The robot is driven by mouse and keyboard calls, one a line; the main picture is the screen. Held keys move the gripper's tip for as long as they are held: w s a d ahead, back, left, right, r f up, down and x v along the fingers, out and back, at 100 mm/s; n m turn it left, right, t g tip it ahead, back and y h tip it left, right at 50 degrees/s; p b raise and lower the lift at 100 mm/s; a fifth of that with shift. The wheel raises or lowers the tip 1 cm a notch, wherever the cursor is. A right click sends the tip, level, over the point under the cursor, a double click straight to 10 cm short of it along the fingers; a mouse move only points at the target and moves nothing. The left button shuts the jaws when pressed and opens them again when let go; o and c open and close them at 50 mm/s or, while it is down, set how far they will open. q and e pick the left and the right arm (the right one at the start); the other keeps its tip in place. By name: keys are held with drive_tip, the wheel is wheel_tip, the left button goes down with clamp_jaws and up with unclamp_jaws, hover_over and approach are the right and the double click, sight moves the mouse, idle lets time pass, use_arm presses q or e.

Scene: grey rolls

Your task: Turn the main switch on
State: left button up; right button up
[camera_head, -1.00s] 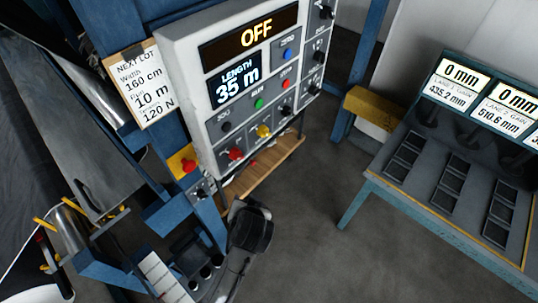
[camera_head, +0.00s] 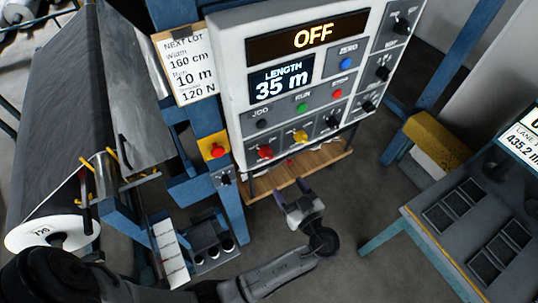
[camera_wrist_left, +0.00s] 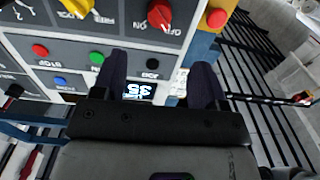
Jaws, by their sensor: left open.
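The control panel (camera_head: 240,110) stands upright at the centre of the head view, and its top display reads OFF. A red rotary knob (camera_head: 265,153) sits at its lower left, with a yellow knob (camera_head: 301,137) beside it. In the left wrist view the panel appears upside down, with the red knob (camera_wrist_left: 160,15) at the top and the yellow knob (camera_wrist_left: 76,6) to its left. Small knob labels are hard to read. My left gripper (camera_head: 290,187) is open and empty below the panel's lower edge, apart from the knobs. Its two fingers (camera_wrist_left: 160,62) point toward the panel.
A red push button on a yellow plate (camera_head: 214,149) is on the blue post left of the panel, above a small dark switch (camera_head: 225,180). A wooden shelf (camera_head: 318,170) lies under the panel. A blue-edged table (camera_head: 440,245) stands at right; a large roll is at left.

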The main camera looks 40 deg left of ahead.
sight(269, 158)
use_arm(q)
drive_tip(key=p+x, duration=0.3)
drive_tip(key=x, duration=0.8)
drive_tip(key=shift+p, duration=0.3)
drive_tip(key=shift+w+a, duration=0.25)
drive_tip(key=shift+a, duration=0.45)
drive_tip(key=c, duration=0.9)
